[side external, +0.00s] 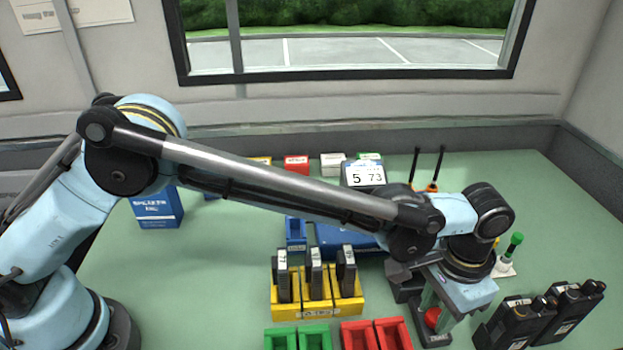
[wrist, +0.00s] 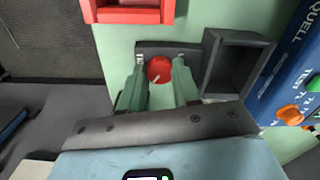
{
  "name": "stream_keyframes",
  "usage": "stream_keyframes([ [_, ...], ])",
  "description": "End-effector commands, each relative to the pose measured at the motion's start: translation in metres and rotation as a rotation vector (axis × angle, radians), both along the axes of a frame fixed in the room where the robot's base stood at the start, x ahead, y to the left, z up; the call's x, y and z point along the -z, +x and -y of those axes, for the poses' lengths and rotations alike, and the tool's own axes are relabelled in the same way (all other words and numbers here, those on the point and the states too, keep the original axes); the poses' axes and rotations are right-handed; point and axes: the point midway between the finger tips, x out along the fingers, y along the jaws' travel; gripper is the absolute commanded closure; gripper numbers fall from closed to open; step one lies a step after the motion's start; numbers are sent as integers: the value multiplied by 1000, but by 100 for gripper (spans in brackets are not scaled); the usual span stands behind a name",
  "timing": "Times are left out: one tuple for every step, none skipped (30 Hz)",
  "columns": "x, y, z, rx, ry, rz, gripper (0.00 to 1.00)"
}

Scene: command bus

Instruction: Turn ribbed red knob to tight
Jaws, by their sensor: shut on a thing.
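The red knob (wrist: 159,70) is a round red cap with a pale pointer line, seen in the wrist view on a dark base plate (wrist: 185,47). The pointer line slants toward the lower left in that view. My gripper (wrist: 160,80) has its two green fingers on either side of the knob, closed against it. In the side external view, the red knob (side external: 432,317) shows partly below my gripper (side external: 436,310), between the fingers. The knob's ribs and any tight mark cannot be made out.
An empty dark open box (wrist: 236,65) stands beside the knob. A blue unit (wrist: 290,75) with an orange knob is further right. A yellow rack (side external: 318,308) holds black batteries, with red trays (side external: 377,335) in front. Black radios (side external: 540,315) stand at right.

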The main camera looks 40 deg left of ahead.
Motion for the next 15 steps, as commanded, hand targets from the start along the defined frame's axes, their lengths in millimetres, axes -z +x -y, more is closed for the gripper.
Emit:
stream_keyframes([
  [0,0,0,12,0,0,99],
  [0,0,0,22,0,0,99],
  [0,0,0,39,0,0,99],
  [0,0,0,52,0,0,99],
  [0,0,0,69,0,0,99],
  [0,0,0,92,0,0,99],
  [0,0,0,112,0,0,99],
  [0,0,0,134,0,0,99],
  [0,0,0,165,0,0,99],
  [0,0,0,189,0,0,99],
  [0,0,0,214,0,0,99],
  [0,0,0,250,0,0,99],
  [0,0,0,278,0,0,99],
  [0,0,0,306,-1,1,99],
  [0,0,0,344,-1,1,99],
])
